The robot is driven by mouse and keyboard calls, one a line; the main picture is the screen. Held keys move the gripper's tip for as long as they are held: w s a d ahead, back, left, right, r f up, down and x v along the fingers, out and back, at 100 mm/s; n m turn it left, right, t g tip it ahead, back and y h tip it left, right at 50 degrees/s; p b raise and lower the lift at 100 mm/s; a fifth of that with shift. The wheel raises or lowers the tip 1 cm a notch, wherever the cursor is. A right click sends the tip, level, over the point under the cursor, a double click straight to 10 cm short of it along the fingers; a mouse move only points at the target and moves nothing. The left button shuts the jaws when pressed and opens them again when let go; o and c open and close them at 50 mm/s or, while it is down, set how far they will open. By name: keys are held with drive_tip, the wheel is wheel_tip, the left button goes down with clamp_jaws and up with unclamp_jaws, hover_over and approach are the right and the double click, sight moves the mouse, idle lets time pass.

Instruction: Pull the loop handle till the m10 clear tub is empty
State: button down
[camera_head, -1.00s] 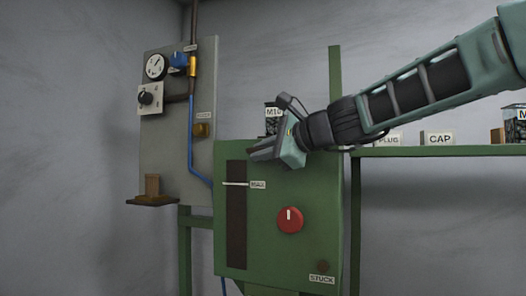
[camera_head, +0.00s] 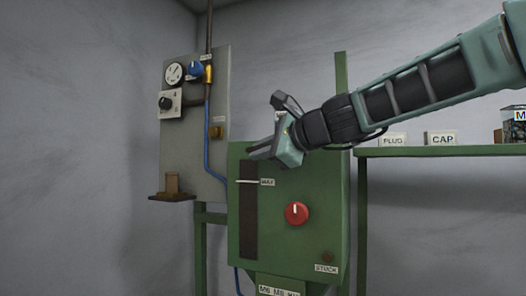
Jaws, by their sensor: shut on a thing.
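My gripper (camera_head: 268,150) is at the top edge of the green machine panel (camera_head: 330,215), fingers pointing left. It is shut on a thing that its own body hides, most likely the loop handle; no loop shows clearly. A brown slot (camera_head: 248,225) with a white line beside a MAX label (camera_head: 267,182) runs down the panel.
A red knob (camera_head: 296,213) and a STUCK label (camera_head: 326,269) are on the panel. A grey board (camera_head: 190,140) with gauge and valves stands left. A green shelf (camera_head: 440,152) at right bears PLUG and CAP labels and another tub (camera_head: 514,125).

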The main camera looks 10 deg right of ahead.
drive_tip(key=c, duration=1.5)
unclamp_jaws()
drive_tip(key=shift+s+a, duration=0.2)
drive_tip(key=shift+s, duration=0.05)
drive_tip(key=shift+o, duration=0.2)
drive_tip(key=shift+d, duration=0.1)
drive_tip(key=b+v, duration=1.3)
drive_tip(key=v, duration=0.4)
drive_tip(key=shift+d, duration=0.2)
